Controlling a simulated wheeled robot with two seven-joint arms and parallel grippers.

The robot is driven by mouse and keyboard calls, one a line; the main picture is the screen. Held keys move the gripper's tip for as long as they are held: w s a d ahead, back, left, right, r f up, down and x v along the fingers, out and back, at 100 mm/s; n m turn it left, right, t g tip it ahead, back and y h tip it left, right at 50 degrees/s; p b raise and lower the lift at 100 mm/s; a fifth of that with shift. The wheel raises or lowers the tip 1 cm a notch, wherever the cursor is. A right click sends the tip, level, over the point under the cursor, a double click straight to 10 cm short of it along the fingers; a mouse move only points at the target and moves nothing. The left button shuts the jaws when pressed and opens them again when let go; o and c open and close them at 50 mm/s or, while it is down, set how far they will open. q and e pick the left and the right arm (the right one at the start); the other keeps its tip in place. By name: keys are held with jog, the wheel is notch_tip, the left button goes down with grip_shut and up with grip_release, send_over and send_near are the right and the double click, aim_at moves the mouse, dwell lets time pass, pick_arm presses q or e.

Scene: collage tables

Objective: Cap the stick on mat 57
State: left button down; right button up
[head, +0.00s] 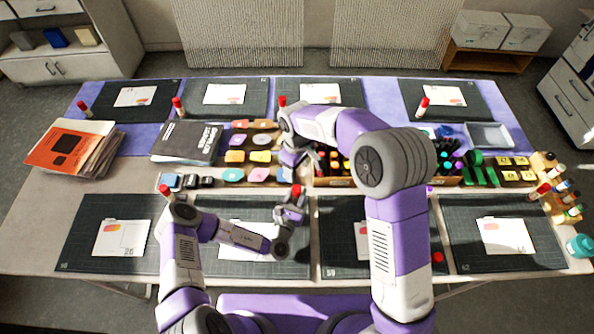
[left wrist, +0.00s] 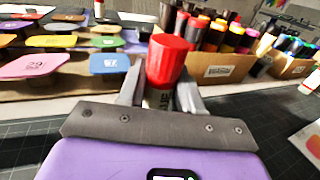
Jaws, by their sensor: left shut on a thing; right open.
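My left gripper (head: 291,207) is shut on a glue stick with a red cap, above the right part of the front mat (head: 300,262) second from left. In the left wrist view the red cap (left wrist: 168,60) sits at the top between the fingers, with a short part of the stick's body (left wrist: 160,98) below it. My right gripper (head: 297,158) is open over the middle of the table, behind the left one. A small red piece (head: 438,257), like a loose cap, lies near the right edge of the third front mat (head: 345,265). I cannot read which mat is 57.
Other red-capped sticks stand by the mats, such as one at the left (head: 166,191) and one at the right (head: 540,190). Boxes of markers (head: 330,182) and colored pads (head: 234,156) fill the middle. Books (head: 72,150) lie at the left. My right arm hides part of the third front mat.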

aim_at(295, 198)
pick_arm(q)
jog(key=c, duration=0.7)
grip_release()
jog(key=v, duration=0.7)
jog(key=shift+s+a+p, duration=0.1)
jog(key=shift+s+p, duration=0.2)
jog(key=shift+p, duration=0.05)
